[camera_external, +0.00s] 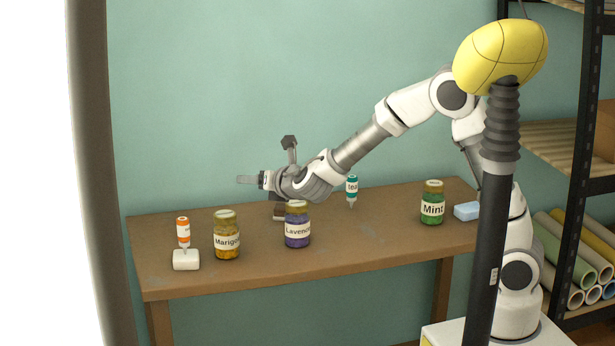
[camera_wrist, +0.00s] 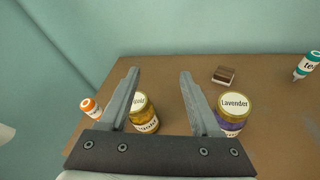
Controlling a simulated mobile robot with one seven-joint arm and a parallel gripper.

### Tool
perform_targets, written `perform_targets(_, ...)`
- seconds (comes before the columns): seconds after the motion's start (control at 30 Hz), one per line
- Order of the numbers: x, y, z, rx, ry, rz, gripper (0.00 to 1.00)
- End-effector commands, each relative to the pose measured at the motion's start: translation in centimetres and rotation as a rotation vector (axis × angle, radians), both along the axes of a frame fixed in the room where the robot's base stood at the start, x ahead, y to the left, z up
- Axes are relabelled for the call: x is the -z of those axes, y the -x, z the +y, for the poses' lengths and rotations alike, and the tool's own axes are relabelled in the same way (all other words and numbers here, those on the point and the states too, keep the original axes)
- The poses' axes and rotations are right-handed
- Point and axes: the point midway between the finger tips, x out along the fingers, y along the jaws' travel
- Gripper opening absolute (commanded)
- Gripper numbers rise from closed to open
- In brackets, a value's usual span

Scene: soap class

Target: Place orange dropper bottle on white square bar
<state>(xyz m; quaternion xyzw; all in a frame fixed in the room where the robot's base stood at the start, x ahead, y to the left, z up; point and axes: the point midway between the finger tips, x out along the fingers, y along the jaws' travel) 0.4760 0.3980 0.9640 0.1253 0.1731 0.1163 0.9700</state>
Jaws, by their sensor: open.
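The orange dropper bottle (camera_external: 183,231) is at the left end of the table, upright in the picture with its narrow white tip pointing down. The white square bar (camera_external: 186,260) lies on the table directly below it in the picture. The tip meets the bar's top edge there, but I cannot tell whether it rests on the bar or stands just behind it. The bottle also shows in the wrist view (camera_wrist: 91,107), left of my left finger; the bar is not visible there. My gripper (camera_external: 241,180) is open and empty, raised above the table, right of the bottle; its fingers (camera_wrist: 158,72) are spread.
A marigold jar (camera_external: 227,241) stands close right of the bottle, then a lavender jar (camera_external: 298,230). A brown block (camera_wrist: 223,76) lies behind the lavender jar. A teal bottle (camera_external: 352,189), a mint jar (camera_external: 432,206) and a blue block (camera_external: 467,211) are farther right. The table's front middle is clear.

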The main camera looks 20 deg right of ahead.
Motion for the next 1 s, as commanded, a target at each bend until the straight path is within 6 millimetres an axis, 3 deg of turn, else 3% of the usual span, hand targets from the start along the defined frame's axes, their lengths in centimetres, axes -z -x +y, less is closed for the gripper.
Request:
perform_targets(0.03, -1.7, -1.4, -4.4, 0.127, -0.087, 0.030, 0.64)
perform_targets(0.13, -3.6, -2.3, -12.6, 0.377, -0.266, 0.095, 0.64)
perform_targets(0.23, -4.7, -1.8, -20.3, 0.618, -0.456, 0.152, 0.64)
perform_targets(0.4, -5.2, 2.1, -31.2, 1.006, -0.798, 0.230, 0.64)
perform_targets(0.5, -4.8, 5.6, -35.9, 1.216, -1.010, 0.268, 0.64)
perform_targets(0.6, -4.2, 9.5, -39.2, 1.411, -1.233, 0.303, 0.64)
perform_targets(0.73, -3.2, 14.5, -41.5, 1.636, -1.542, 0.349, 0.64)
perform_targets(0.9, -2.2, 19.7, -41.6, 1.849, -1.926, 0.414, 0.64)
perform_targets(1.0, -2.0, 21.5, -40.9, 1.919, -2.098, 0.450, 0.64)
